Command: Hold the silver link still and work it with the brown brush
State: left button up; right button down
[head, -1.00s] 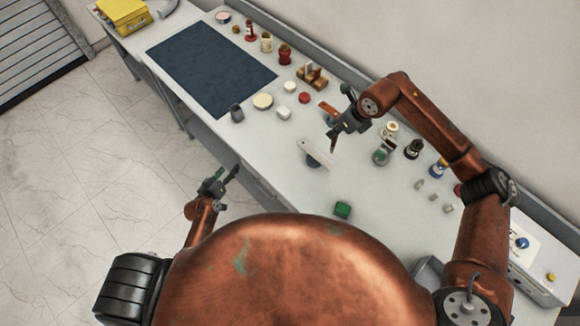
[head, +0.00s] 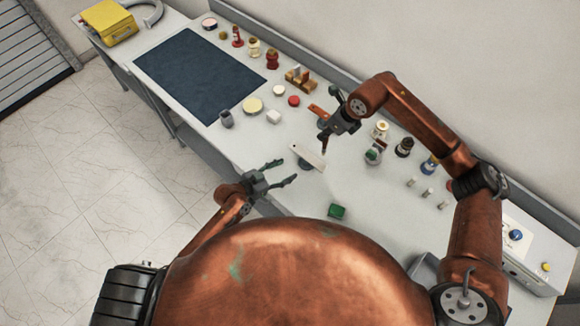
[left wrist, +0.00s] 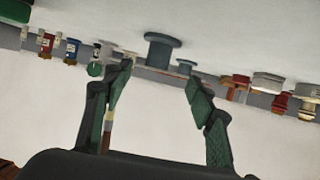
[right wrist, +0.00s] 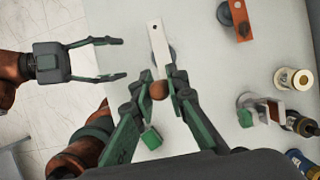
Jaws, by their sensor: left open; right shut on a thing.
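The silver link (head: 308,156) is a pale flat bar with a hole near one end. It rests on a small dark round stand (head: 305,165) and also shows in the right wrist view (right wrist: 157,45). My right gripper (head: 325,133) is shut on the brown brush (head: 324,146), over the link's right end; whether the brush touches it I cannot tell. The brush's rounded brown end shows between the fingers in the right wrist view (right wrist: 158,91). My left gripper (head: 289,171) is open and empty, a short way to the link's lower left. Its spread fingers also show in the left wrist view (left wrist: 158,85).
An orange-brown bar (head: 318,112) lies behind the right gripper. A green block (head: 337,211) sits near the front. Several jars and bottles, including a dark one (head: 404,148), stand along the back right. A dark blue mat (head: 195,75) covers the left of the table.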

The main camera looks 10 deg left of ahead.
aim_at(303, 162)
pick_arm(q)
jog(key=x, duration=1.1)
jog(key=shift+w+d+f, duration=0.15)
jog(key=shift+w+d, duration=0.05)
jog(key=shift+w, duration=0.05)
jog(key=shift+c, duration=0.4)
grip_shut()
